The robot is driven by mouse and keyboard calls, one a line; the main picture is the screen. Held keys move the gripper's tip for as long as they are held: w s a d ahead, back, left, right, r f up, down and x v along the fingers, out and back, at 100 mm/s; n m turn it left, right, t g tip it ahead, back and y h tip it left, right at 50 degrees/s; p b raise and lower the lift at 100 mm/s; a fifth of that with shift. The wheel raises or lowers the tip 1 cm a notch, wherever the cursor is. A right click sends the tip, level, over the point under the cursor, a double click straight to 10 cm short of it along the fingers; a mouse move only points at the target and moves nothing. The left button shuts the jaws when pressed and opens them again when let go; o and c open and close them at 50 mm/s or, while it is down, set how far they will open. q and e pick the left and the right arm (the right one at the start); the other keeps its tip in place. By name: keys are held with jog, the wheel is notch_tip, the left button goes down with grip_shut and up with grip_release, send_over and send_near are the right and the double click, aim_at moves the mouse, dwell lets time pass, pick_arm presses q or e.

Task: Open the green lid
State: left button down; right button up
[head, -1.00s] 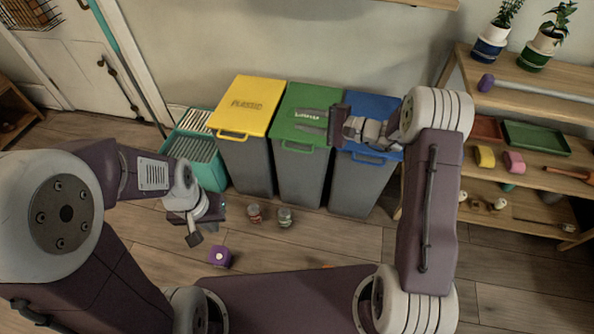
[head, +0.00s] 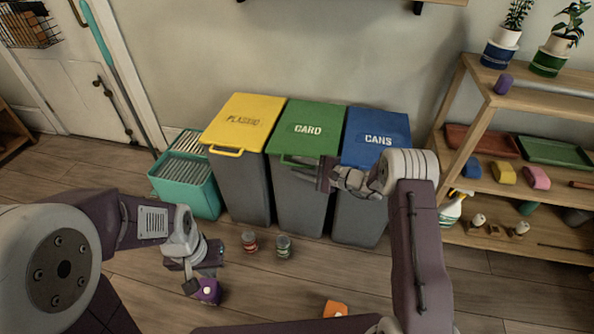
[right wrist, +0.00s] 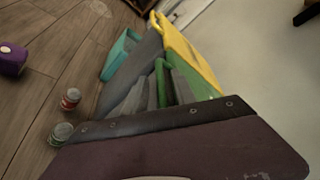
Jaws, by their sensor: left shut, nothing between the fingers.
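The green lid (head: 306,127), marked CARD, lies closed on the middle grey bin (head: 300,205). Its green front handle shows in the right wrist view (right wrist: 160,82); in the head view my right gripper partly covers it. My right gripper (head: 303,168) is at the front edge of the lid, by the handle. Its grey fingers (right wrist: 167,88) look apart, with the handle close to their tips; I cannot tell whether they touch it. My left gripper (head: 190,287) is shut and empty, low at the left, beside a purple block (head: 208,291).
A yellow-lidded bin (head: 243,122) stands left of the green one, a blue-lidded bin (head: 376,137) right. A teal crate (head: 186,190) stands further left. Two cans (head: 250,241) (head: 284,246) and an orange block (head: 335,309) are on the floor. Wooden shelves (head: 480,125) stand at right.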

jog(key=shift+w+a, duration=0.35)
jog(key=shift+a, duration=0.05)
grip_shut()
jog(key=shift+f, duration=0.1)
dwell(1.1)
